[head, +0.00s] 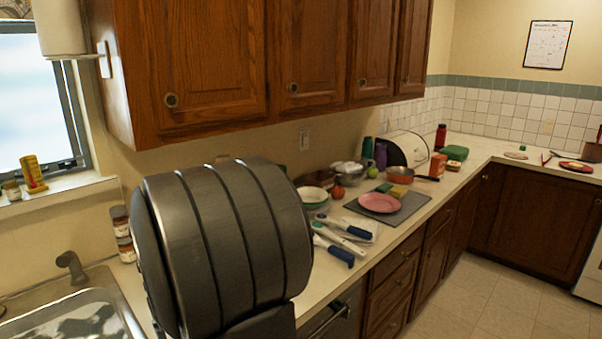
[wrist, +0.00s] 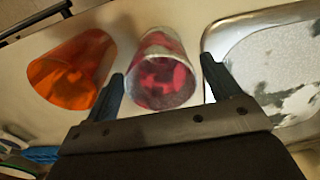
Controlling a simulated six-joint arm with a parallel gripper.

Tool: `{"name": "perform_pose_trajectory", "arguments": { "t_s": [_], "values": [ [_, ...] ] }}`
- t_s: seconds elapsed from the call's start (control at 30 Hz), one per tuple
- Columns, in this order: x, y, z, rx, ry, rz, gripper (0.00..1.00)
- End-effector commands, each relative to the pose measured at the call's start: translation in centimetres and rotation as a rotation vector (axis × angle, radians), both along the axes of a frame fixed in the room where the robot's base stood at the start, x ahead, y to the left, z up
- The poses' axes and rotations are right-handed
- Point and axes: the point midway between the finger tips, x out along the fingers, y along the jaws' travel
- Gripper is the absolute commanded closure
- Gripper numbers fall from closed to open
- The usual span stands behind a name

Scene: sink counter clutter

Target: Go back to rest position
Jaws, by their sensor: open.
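In the wrist view my gripper (wrist: 162,72) is open, with its two dark fingers spread apart. A clear cup with red and pink contents or pattern (wrist: 160,88) shows between the fingers; I cannot tell whether they touch it. An orange translucent cup (wrist: 70,72) is to the left of the left finger. Neither cup shows in the head view, where a large dark ribbed part of my arm covers the middle of the counter. My gripper is not visible in the head view.
The steel sink (head: 85,310) is at the lower left, beside my arm. Wooden wall cabinets (head: 210,60) hang above the counter. A pink plate (head: 380,202), a red fruit (head: 338,192) and blue-handled utensils (head: 335,250) clutter the counter to the right. The tiled floor is clear.

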Motion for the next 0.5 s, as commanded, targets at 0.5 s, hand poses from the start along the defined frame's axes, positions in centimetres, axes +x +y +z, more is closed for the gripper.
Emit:
{"name": "perform_pose_trajectory", "arguments": {
  "t_s": [0.5],
  "values": [
    [0.0, 0.0, 1.6, 0.002, -0.004, 0.0, 0.18]
  ]
}}
